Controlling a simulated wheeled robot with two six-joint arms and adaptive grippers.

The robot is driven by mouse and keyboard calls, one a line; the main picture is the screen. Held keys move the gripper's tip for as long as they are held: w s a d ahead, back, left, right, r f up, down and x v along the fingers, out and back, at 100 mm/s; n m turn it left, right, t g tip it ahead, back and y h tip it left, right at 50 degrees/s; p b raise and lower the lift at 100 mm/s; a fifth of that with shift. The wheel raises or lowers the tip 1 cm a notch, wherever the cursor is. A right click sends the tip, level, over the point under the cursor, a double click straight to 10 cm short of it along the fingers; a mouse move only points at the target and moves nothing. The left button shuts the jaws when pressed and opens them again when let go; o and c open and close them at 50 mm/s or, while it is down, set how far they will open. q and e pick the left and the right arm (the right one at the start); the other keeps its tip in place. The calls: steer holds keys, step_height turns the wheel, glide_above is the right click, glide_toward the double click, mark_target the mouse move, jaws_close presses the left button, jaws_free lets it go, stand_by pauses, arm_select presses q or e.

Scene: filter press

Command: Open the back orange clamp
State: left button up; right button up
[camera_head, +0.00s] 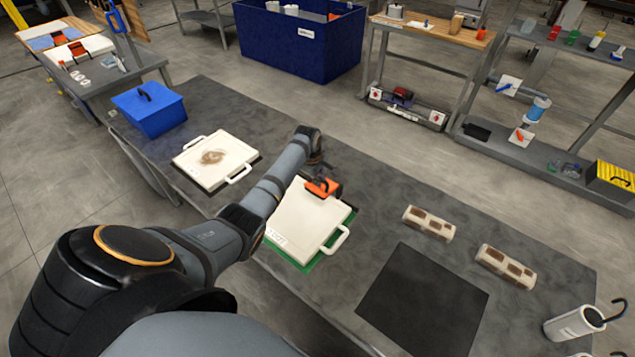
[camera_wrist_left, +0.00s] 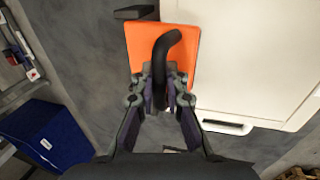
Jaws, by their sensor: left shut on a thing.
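The orange clamp (camera_head: 323,187) sits at the back edge of the white filter press plate (camera_head: 303,222), which lies on a green base (camera_head: 322,256) on the table. In the left wrist view the clamp's orange plate (camera_wrist_left: 188,50) lies beside the white plate (camera_wrist_left: 255,60), and its black curved handle (camera_wrist_left: 160,58) rises toward me. My left gripper (camera_wrist_left: 160,82) is shut on the handle, one finger on each side. In the head view my left arm reaches over to the clamp, and the gripper is partly hidden by the wrist. My right gripper is not in view.
A second white plate (camera_head: 213,158) and a blue box (camera_head: 150,107) stand to the left on the table. To the right are two brown-patched blocks (camera_head: 428,223), a black mat (camera_head: 423,300) and a white canister (camera_head: 574,323). The table behind the clamp is clear.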

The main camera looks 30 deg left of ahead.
arm_select(q)
steer(key=shift+w+r, duration=0.5)
steer(key=shift+w, duration=0.1)
steer(key=shift+w+d+r+b, duration=0.1)
steer(key=shift+w+b, duration=0.35)
steer(key=shift+b, duration=0.1)
steer(key=shift+w+r, duration=0.15)
steer(key=shift+w, duration=0.25)
jaws_close()
